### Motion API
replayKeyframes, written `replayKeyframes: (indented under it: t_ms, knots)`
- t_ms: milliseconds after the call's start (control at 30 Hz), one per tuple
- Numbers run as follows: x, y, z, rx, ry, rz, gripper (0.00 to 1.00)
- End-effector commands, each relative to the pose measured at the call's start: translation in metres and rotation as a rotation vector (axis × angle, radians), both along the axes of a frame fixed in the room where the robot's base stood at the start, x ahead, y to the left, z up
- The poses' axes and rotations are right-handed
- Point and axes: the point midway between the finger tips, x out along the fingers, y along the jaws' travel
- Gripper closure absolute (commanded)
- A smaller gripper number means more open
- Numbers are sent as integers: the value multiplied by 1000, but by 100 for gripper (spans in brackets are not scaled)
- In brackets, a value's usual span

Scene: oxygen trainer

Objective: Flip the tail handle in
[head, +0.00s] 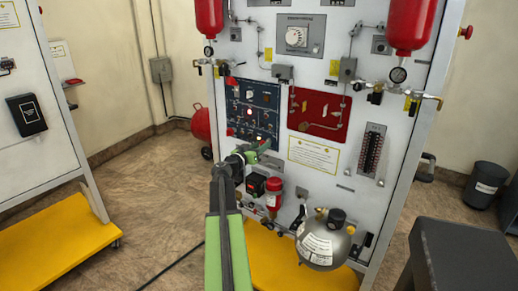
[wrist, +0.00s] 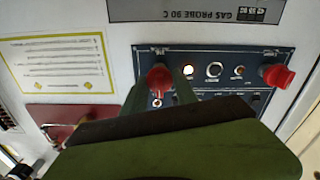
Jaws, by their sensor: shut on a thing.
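The blue control panel (head: 252,108) is on the front of the white trainer board. My gripper (head: 262,150) is at its lower right corner. In the wrist view, which looks upside down, a red handle (wrist: 158,76) sits between my two fingers, and they are shut on it. My gripper hides this handle in the head view. A second red handle (wrist: 278,77) is at the panel's other end; it also shows in the head view (head: 229,132). I cannot tell from a label which one is the tail handle.
A red panel (head: 319,115) and a yellow-edged label (head: 314,155) are right of my gripper. Below are a black-and-red fitting (head: 273,192) and a grey round tank (head: 322,240). A dark bench (head: 455,255) stands at the right front. Floor is open at the left.

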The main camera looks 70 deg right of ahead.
Motion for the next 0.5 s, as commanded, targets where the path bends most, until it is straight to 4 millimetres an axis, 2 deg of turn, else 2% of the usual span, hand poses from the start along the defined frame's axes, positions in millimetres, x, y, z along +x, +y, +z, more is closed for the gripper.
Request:
replayKeyframes:
  t_ms: [33, 200, 433, 467, 500]
  knots:
    - [4, -7, 0, 0, 0, 11, 100]
    - [-1, -25, 1, -1, 0, 10, 100]
    - [-2, -24, 1, -2, 3, 11, 100]
    - [-1, -25, 1, -2, 3, 11, 62]
    - [-2, -25, 1, -2, 3, 11, 57]
